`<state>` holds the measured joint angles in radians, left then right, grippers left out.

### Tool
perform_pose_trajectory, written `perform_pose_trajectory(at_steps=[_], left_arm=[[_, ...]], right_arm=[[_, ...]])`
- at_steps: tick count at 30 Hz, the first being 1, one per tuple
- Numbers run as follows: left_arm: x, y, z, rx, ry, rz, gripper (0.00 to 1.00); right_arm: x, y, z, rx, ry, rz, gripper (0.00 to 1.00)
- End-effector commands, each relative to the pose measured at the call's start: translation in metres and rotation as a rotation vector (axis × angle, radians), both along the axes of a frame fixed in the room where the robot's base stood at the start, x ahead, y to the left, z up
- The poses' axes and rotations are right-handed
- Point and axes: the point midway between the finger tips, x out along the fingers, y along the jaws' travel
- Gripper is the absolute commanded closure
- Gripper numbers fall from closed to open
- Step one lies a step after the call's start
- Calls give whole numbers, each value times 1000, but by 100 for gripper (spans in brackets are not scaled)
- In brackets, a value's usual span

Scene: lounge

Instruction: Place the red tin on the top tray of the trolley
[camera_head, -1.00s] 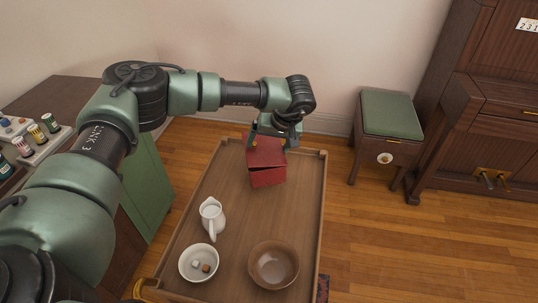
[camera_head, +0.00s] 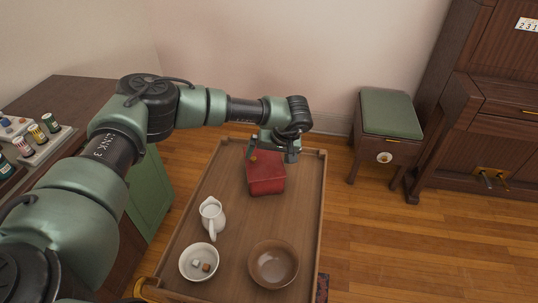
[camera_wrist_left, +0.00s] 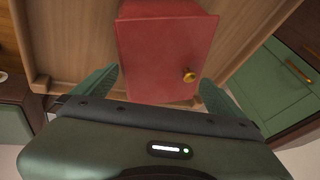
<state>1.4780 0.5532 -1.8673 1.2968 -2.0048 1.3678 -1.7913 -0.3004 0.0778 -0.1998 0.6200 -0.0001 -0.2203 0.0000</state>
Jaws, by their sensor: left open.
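The red tin (camera_head: 266,178) stands on the wooden top tray (camera_head: 243,228) of the trolley, near its far end. Its lid looks closed in the head view. My left gripper (camera_head: 273,153) is just above and behind the tin, with its fingers apart. In the left wrist view the red tin (camera_wrist_left: 165,52) with a small brass knob lies beyond the green fingers, and the gripper holds nothing. My right gripper is not in view.
A white jug (camera_head: 212,216), a white bowl (camera_head: 199,262) with small cubes and a brown bowl (camera_head: 274,264) stand on the near part of the tray. A green-topped stool (camera_head: 390,114) is to the right. A dark cabinet (camera_head: 80,100) is at left.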

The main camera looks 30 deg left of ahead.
Motion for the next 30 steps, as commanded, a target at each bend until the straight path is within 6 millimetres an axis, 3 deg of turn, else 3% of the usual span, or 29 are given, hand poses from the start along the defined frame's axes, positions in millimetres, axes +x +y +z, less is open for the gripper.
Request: perform_pose_trajectory(at_steps=[5, 18, 30], left_arm=[[-3, -9, 20, -4, -4, -1, 0], [-21, -42, 95, -1, -3, -3, 0], [-24, -47, 107, -1, 0, -2, 0]], right_arm=[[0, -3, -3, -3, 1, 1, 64], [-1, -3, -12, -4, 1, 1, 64], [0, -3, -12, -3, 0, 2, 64]])
